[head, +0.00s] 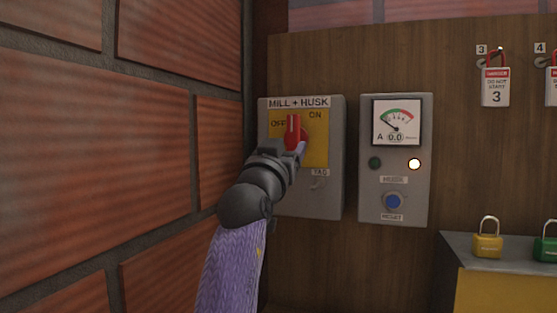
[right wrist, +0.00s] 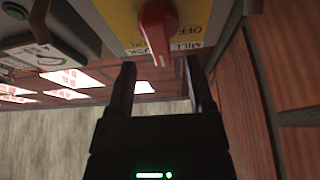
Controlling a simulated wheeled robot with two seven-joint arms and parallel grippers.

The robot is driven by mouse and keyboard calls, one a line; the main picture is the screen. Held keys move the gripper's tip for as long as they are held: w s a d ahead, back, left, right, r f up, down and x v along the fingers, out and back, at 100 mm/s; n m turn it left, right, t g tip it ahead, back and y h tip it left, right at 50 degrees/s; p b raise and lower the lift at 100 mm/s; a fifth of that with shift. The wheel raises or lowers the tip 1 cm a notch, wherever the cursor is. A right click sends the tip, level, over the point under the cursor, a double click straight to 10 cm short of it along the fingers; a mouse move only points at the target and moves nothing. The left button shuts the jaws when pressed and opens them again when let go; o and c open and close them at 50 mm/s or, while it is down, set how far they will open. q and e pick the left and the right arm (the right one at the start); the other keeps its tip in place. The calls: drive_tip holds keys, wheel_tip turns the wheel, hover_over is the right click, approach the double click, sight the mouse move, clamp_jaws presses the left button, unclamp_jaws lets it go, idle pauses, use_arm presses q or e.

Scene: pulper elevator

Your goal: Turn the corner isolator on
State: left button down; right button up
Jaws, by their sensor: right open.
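The corner isolator (head: 335,160) is a grey box labelled MILL + HUSK, with a yellow plate and a red handle (head: 292,130). The handle stands roughly upright, with OFF at its left and ON at its upper right. My right gripper (head: 288,150) is in front of the lower part of the plate and hides some of it. In the right wrist view, the open right gripper (right wrist: 160,68) has its two fingers apart and the red handle (right wrist: 157,28) just ahead, roughly between them. I cannot tell whether they touch it. My left gripper is not in view.
A brick wall (head: 110,150) stands close on the left, meeting the wooden panel at the corner. A grey meter box (head: 410,205) with a blue reset button is to the right.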

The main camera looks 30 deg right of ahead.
drive_tip(key=v, duration=0.6)
drive_tip(key=shift+b, duration=0.3)
